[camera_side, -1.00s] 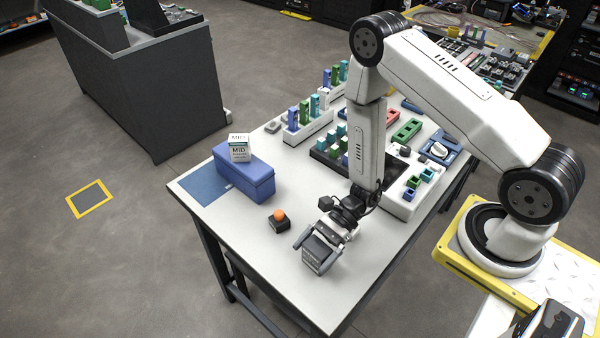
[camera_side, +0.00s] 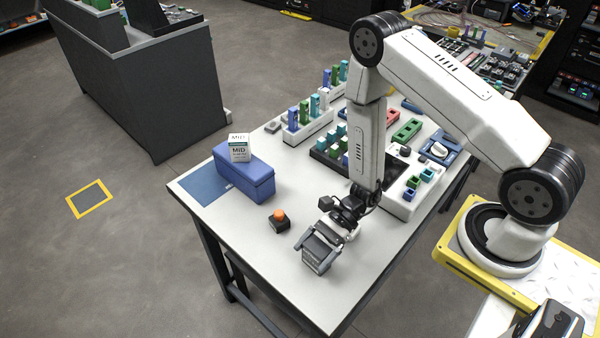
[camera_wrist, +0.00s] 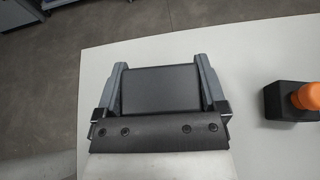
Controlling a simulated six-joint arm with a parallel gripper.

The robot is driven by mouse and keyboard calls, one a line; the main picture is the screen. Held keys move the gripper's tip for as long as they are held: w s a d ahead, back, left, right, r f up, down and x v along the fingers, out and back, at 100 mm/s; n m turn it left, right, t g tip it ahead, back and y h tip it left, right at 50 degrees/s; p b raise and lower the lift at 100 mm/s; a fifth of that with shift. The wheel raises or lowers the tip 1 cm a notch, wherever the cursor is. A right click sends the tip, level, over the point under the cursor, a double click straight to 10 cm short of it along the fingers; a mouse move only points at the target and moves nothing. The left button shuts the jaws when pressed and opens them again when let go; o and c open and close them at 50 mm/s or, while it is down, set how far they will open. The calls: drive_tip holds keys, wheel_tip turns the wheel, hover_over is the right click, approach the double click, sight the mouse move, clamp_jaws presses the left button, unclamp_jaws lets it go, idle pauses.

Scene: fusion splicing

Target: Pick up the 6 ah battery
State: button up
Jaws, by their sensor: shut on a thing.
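The battery is a dark grey block (camera_side: 318,254) at the near part of the white table in the side view. My gripper (camera_side: 317,246) is shut on it, with one finger along each side. In the wrist view the battery's flat dark face (camera_wrist: 160,88) fills the space between the two grey fingers of my gripper (camera_wrist: 162,82). No label that I can read shows on it. I cannot tell whether its underside touches the table.
An orange-topped black button box (camera_side: 279,220) stands left of my gripper; it also shows in the wrist view (camera_wrist: 294,100). A blue case (camera_side: 245,180) with a white MiD box (camera_side: 239,148) on it stands farther left. Racks of coloured parts (camera_side: 318,118) stand behind. The near table (camera_side: 335,300) is clear.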

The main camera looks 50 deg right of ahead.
sight(314, 249)
drive_tip(key=shift+r, duration=0.2)
drive_tip(key=shift+r, duration=4.85)
